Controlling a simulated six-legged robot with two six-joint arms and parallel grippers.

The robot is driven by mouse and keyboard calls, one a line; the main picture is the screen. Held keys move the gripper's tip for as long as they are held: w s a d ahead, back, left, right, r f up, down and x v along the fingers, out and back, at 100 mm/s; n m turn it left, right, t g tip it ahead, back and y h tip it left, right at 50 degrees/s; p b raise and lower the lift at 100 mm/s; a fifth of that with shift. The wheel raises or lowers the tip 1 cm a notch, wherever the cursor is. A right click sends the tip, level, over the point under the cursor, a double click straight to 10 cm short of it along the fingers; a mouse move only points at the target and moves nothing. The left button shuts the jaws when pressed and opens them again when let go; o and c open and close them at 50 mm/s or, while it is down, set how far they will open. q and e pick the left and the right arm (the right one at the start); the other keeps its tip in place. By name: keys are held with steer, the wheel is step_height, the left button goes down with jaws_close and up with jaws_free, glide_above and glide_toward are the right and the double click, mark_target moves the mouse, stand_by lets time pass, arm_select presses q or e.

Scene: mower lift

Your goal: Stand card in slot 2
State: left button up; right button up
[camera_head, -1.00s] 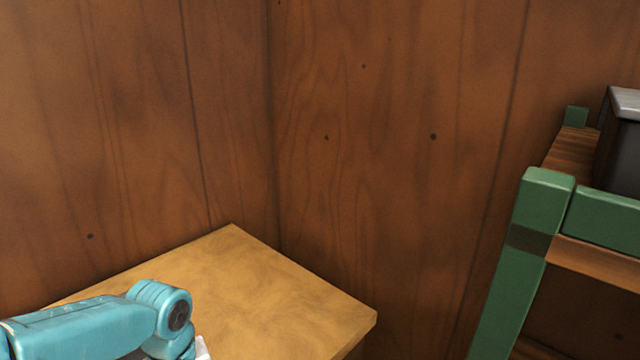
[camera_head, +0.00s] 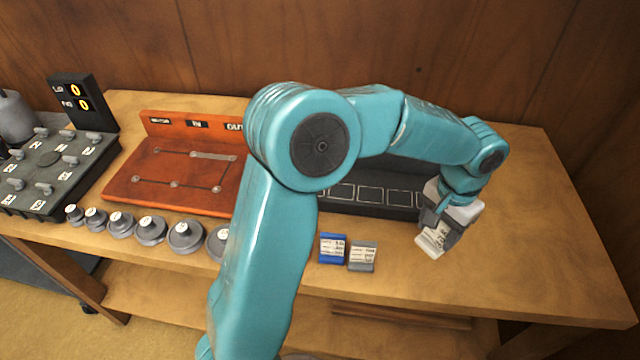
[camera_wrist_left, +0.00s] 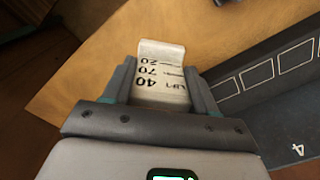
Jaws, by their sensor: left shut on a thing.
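My left gripper (camera_head: 441,226) is shut on a cream-white card (camera_head: 430,242) with printed lines. It holds the card near the right end of the dark slotted rack (camera_head: 402,210), over the wooden table. In the left wrist view the card (camera_wrist_left: 161,72) stands out between the two fingers, with figures such as 40, 70 and 20 on it. The rack (camera_wrist_left: 282,120) lies to its right there, with a number 4 on it. My left arm hides the rack's left part in the head view, and slot 2 cannot be made out. My right gripper is not in view.
A blue card (camera_head: 332,248) and a grey card (camera_head: 362,256) lie in front of the rack. An orange board (camera_head: 175,180), several grey weights (camera_head: 150,230) and a dark switch panel (camera_head: 60,170) are on the left. The table's right end (camera_head: 540,230) is clear.

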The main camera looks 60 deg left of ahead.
arm_select(q)
steer(key=s+a+r+n+p, duration=0.1)
steer(key=s+a+r+n, duration=0.3)
steer(key=a, duration=0.6)
steer(key=s+a+r+n+p, duration=0.2)
steer(key=a+r, duration=0.5)
steer(key=a, duration=0.3)
steer(key=s+a+r+n+p, duration=0.1)
steer(key=s+a+r+n, duration=0.3)
steer(key=a, duration=0.6)
steer(key=shift+m, duration=0.5)
steer(key=f, duration=1.9)
steer(key=shift+s+a, duration=0.15)
steer(key=shift+s, duration=0.1)
steer(key=shift+w+f, duration=0.1)
steer(key=shift+f, duration=0.15)
